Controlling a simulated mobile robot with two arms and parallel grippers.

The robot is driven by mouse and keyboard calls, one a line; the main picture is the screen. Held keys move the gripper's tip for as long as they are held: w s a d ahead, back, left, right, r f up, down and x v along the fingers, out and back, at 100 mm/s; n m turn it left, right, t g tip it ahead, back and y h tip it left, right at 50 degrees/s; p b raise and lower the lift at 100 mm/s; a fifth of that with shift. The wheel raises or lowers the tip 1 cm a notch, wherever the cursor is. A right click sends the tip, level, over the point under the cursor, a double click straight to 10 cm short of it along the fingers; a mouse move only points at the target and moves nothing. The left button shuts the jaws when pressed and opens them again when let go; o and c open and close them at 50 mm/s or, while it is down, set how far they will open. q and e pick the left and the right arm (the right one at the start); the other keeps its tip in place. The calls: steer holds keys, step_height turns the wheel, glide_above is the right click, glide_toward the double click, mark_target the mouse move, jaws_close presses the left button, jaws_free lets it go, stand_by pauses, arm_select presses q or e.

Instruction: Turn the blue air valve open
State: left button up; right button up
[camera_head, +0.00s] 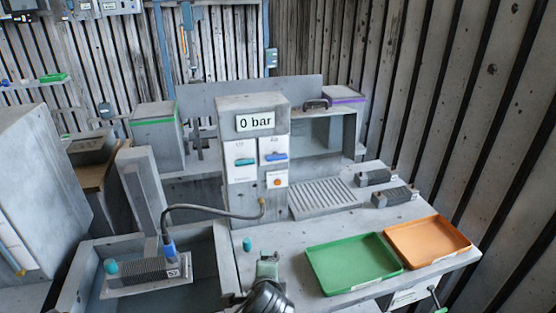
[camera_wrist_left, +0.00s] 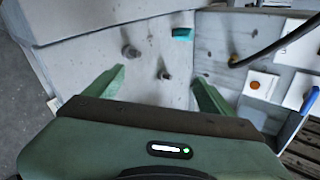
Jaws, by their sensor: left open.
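The blue air valve (camera_head: 276,156) is a flat blue handle lying roughly level on the right white panel of the grey column. In the left wrist view the blue handle (camera_wrist_left: 298,118) shows at the right edge, partly cut off. My left gripper (camera_head: 267,258) is in front of and below the column, over the worktop, apart from the valve. In the left wrist view its two green fingers (camera_wrist_left: 159,76) are spread, with nothing between them. My right gripper is not in view.
A display (camera_head: 255,121) reads 0 bar. A teal handle (camera_head: 245,161) sits left of the valve, an orange button (camera_head: 277,182) below it. A hose (camera_head: 215,210) curves from the column to the left basin. A teal cylinder (camera_head: 247,244) and green tray (camera_head: 350,263) are nearby.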

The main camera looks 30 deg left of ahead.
arm_select(q)
steer(key=w+a+r+m+t+y, duration=0.2)
steer(key=w+a+r+m+y, duration=0.15)
steer(key=w+r+m, duration=0.4)
steer(key=m+t+y, duration=0.2)
steer(key=m+y, duration=0.2)
steer(key=m, duration=0.3)
glide_toward(278, 159)
steer(key=x, duration=0.2)
steer(key=p+x, duration=0.2)
steer(key=x, duration=0.4)
steer(key=shift+w+a+r, duration=0.2)
steer(key=shift+a, duration=0.1)
steer(key=shift+w+a+h, duration=0.25)
steer(key=c, duration=1.4)
steer(key=shift+f, duration=0.1)
